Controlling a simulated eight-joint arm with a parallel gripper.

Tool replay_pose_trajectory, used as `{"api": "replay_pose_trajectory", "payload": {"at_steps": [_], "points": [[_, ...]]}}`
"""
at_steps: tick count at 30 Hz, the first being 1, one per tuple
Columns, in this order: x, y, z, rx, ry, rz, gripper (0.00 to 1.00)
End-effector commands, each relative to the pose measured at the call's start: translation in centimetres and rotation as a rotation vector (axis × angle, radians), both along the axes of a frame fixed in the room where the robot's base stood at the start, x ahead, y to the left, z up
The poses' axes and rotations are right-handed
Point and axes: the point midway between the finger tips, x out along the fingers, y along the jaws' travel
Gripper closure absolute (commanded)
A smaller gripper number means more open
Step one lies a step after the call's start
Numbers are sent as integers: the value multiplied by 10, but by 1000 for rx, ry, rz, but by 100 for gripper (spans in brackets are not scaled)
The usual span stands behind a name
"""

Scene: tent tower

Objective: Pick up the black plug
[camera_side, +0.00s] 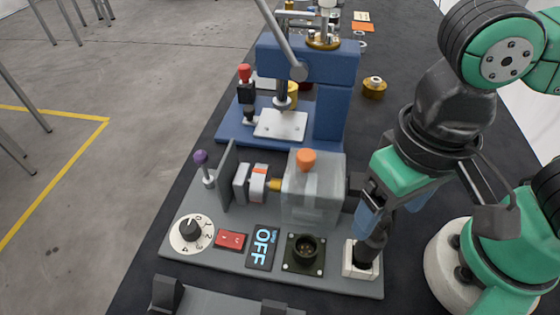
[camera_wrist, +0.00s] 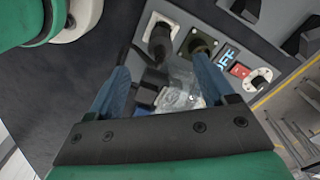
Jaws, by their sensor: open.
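The black plug (camera_side: 371,246) stands upright in a white socket (camera_side: 352,270) at the right front corner of the grey panel. In the wrist view the plug (camera_wrist: 160,44) shows beyond the fingertips, roughly centred between them, with the white socket (camera_wrist: 175,27) around its base. My gripper (camera_side: 382,212) is open, with blue fingers, above and behind the plug in the side view. In the wrist view my gripper (camera_wrist: 160,64) has nothing between its fingers. Part of the plug's upper end is hard to separate from the dark arm in the side view.
The grey panel (camera_side: 190,263) also bears a round green-black connector (camera_side: 304,252), an OFF display (camera_side: 262,247), a red switch (camera_side: 230,240), a dial (camera_side: 190,233) and a clear box (camera_side: 312,190) close left of my gripper. A blue press (camera_side: 335,100) stands behind.

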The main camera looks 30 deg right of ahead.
Motion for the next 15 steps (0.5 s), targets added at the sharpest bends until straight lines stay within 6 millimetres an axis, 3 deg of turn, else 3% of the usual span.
{"api": "replay_pose_trajectory", "payload": {"at_steps": [15], "points": [[1, 1, -45, 2, -1, 0, 24]]}}
